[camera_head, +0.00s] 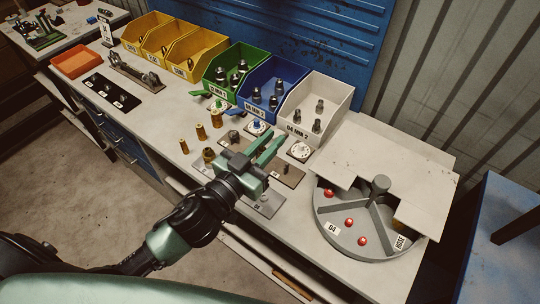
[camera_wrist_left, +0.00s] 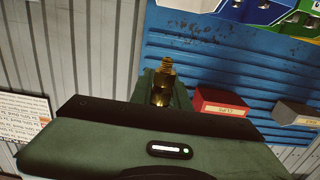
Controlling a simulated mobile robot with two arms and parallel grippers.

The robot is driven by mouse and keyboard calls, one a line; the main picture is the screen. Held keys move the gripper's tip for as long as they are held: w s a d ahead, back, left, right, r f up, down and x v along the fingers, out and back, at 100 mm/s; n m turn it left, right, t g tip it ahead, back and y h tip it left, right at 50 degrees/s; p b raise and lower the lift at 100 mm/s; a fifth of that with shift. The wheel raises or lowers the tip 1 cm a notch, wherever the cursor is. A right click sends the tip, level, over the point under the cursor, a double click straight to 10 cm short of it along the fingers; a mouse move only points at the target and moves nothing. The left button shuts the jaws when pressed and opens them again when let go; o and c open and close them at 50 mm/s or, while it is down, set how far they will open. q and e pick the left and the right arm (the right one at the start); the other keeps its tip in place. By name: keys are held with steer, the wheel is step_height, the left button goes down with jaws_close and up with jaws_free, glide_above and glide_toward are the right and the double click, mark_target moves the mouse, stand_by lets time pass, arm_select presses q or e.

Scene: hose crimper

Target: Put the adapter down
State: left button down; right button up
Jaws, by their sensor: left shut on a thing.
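My left gripper (camera_head: 265,150) reaches over the bench from the lower left, with its green fingers pointing up and to the right. In the left wrist view the fingers (camera_wrist_left: 165,95) are shut on a brass adapter (camera_wrist_left: 162,83), its ribbed end sticking out beyond them. In the head view I cannot make out the held adapter. Several brass fittings, including one brass fitting (camera_head: 201,132), stand on the bench left of the gripper. Grey plates (camera_head: 262,206) lie under and beside the gripper. My right gripper is not in view.
Yellow bins (camera_head: 193,62), a green bin (camera_head: 222,84), a blue bin (camera_head: 262,100) and a white bin (camera_head: 325,92) line the back. A round divided tray (camera_head: 350,246) with red balls is at right, partly under a pale panel (camera_head: 390,165).

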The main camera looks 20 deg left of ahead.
arm_select(q)
steer(key=s+a+f+n+t+y+b, duration=0.1)
steer(key=s+a+f+n+y+b, duration=0.1)
steer(key=a+n+y+b, duration=0.2)
steer(key=a+y+b, duration=0.1)
steer(key=a+y, duration=0.1)
steer(key=shift+a+f, duration=0.2)
steer(key=shift+a, duration=0.15)
steer(key=shift+a, duration=0.1)
